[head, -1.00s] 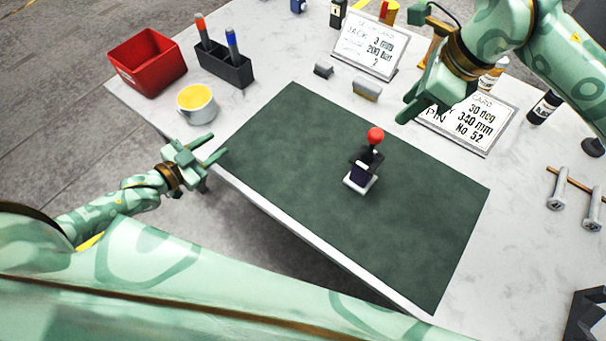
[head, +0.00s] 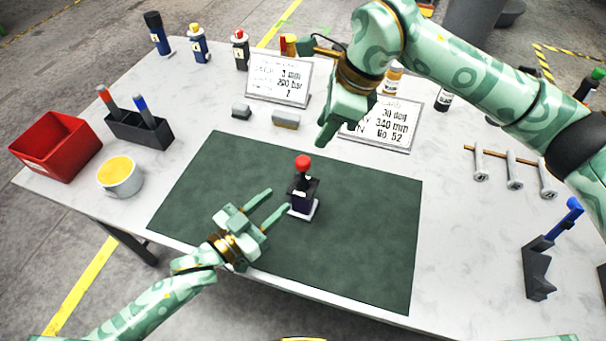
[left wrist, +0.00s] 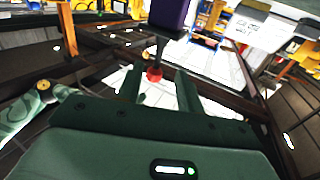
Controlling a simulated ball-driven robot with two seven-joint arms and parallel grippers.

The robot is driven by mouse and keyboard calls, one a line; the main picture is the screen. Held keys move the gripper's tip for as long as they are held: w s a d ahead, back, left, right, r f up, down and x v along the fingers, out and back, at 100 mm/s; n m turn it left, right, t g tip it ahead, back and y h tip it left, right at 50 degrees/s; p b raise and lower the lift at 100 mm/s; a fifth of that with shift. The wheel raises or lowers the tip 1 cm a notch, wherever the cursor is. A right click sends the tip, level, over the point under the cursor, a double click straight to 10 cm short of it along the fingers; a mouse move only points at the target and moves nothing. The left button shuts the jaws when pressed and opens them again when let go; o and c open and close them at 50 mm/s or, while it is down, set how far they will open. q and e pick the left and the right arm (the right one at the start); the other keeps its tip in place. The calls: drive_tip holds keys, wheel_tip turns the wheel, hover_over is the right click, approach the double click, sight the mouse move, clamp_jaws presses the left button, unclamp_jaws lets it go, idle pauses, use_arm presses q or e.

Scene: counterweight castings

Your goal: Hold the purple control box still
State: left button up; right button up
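The purple control box (head: 304,198) stands upright on a white base on the dark green mat (head: 370,250). A black joystick with a red ball knob (head: 303,163) rises from its top. My left gripper (head: 279,200) is open and empty, just left of the box, with its fingers pointing at it. I see no finger closed on the box. In the left wrist view, the box (left wrist: 171,12) and knob (left wrist: 154,74) appear inverted, beyond the two spread fingers (left wrist: 160,88). My right gripper (head: 325,138) hangs above the mat's back edge; its finger gap is hidden.
Two sign cards (head: 279,80) (head: 384,125) and two small grey blocks (head: 286,120) are behind the mat. A yellow-filled cup (head: 121,177), a pen holder (head: 140,129) and a red bin (head: 55,147) stand left. A blue-handled dark fixture (head: 538,270) stands right.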

sight(301, 179)
use_arm(q)
drive_tip(key=x, duration=1.1)
drive_tip(key=shift+w+d, duration=0.25)
drive_tip(key=shift+w, duration=0.05)
